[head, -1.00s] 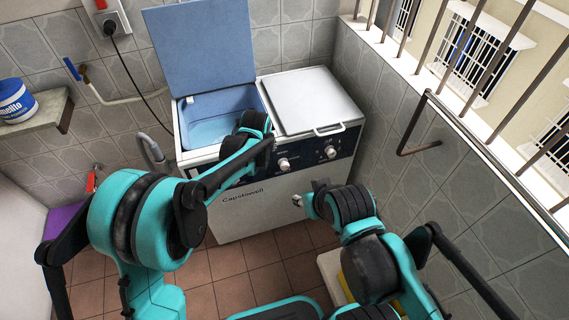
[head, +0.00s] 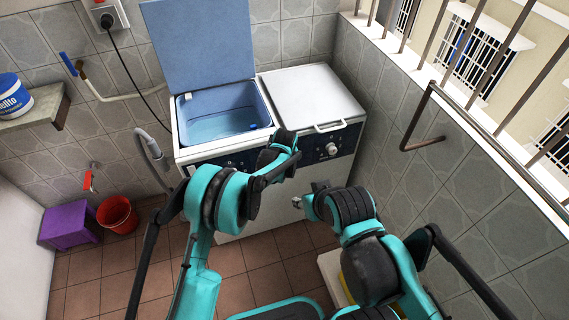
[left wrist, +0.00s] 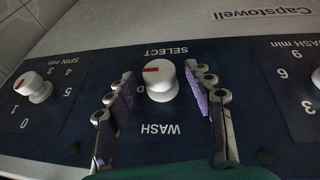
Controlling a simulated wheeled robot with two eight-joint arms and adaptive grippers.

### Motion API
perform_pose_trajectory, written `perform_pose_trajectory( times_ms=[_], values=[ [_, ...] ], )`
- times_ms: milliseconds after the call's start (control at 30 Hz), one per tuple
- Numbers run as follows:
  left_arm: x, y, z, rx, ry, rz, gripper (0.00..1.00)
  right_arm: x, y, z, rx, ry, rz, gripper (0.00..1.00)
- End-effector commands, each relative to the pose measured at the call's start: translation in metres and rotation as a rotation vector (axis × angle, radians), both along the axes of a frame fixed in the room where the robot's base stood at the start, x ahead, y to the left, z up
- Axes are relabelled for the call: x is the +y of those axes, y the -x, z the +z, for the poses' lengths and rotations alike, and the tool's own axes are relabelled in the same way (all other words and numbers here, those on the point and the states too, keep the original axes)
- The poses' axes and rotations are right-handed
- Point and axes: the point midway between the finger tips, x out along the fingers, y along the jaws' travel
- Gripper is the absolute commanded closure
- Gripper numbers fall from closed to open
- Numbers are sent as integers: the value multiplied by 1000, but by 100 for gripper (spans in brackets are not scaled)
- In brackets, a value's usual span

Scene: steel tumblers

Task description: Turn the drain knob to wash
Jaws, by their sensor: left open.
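The white select knob (left wrist: 160,85) sits on the dark blue panel, upside down in the left wrist view. Its red mark points picture-left, near a partly hidden label starting with D; WASH is printed below the knob. My left gripper (left wrist: 157,86) is open, its purple-padded fingers on either side of the knob, with no clear contact. In the head view my left wrist (head: 278,152) hides this knob and the fingers. My right gripper (head: 298,202) is in front of the washer's front face, and its jaw opening is too small to judge.
The washing machine (head: 340,180) has its left lid (head: 198,42) raised over a tub with water. The spin knob (left wrist: 34,88) and the wash timer knob (left wrist: 317,78) flank the select knob. A red bucket (head: 117,214) and purple stool (head: 68,226) stand at left. A barred window is at right.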

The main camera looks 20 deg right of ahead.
Motion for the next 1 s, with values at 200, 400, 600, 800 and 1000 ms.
perform_pose_trajectory(
  times_ms=[200,400,600,800,1000],
  values=[
    [0,0,0,0,0,0,47,0,0,0,0,0,0,60],
    [0,0,0,0,0,0,92,0,0,0,0,0,0,60],
    [0,-1,0,0,2,0,97,0,0,0,0,0,0,60],
    [2,0,0,-1,47,2,97,0,0,0,0,0,0,60],
    [5,0,-1,-5,162,3,97,0,0,0,0,0,0,60]
  ],
)
